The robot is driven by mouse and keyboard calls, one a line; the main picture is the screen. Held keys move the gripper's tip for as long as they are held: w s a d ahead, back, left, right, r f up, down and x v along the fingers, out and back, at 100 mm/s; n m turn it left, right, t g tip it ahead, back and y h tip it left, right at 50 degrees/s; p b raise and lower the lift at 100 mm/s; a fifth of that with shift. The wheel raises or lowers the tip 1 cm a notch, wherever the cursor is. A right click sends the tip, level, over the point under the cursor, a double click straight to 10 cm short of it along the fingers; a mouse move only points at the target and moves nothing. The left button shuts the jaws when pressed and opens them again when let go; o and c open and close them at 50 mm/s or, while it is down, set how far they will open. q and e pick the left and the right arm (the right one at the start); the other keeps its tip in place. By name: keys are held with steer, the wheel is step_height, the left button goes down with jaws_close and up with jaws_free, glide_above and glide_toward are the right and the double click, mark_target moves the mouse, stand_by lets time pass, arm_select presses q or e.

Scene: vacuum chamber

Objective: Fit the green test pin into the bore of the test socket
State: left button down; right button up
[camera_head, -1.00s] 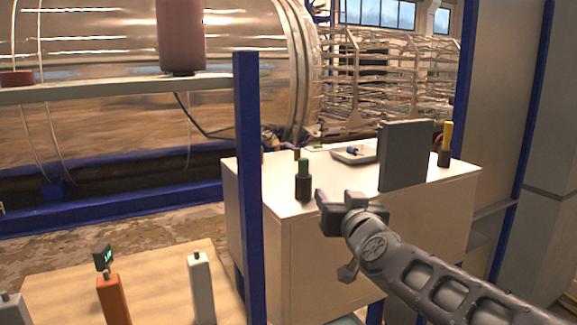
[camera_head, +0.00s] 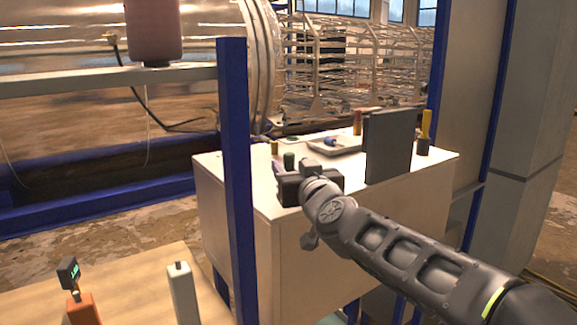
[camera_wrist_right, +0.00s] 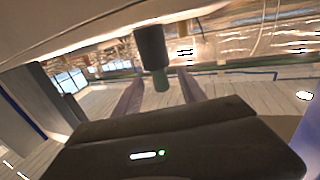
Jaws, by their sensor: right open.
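The green test pin (camera_head: 289,160) stands upright on the white cabinet top, near its left front. In the head view my right gripper hides all but its green top. In the right wrist view, which shows the cabinet top uppermost, the green part (camera_wrist_right: 161,80) hangs below a black lower part (camera_wrist_right: 150,45). My right gripper (camera_head: 284,172) is open, with one finger on each side of the green part. I cannot tell whether the fingers touch it. I cannot pick out the test socket with certainty. My left gripper is not in view.
A dark upright panel (camera_head: 388,146) stands right of my gripper. Behind are a tray (camera_head: 336,151) with a blue item, a small yellow-brown piece (camera_head: 274,148) and a red-orange cylinder (camera_head: 357,122). A yellow-and-black piece (camera_head: 425,133) is at right. A blue post (camera_head: 236,180) rises at left.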

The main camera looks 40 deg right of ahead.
mark_target(285, 158)
steer(key=shift+w+d, duration=0.1)
steer(key=shift+w, duration=0.2)
steer(key=shift+x, duration=2.65)
steer(key=shift+r, duration=0.1)
jaws_close()
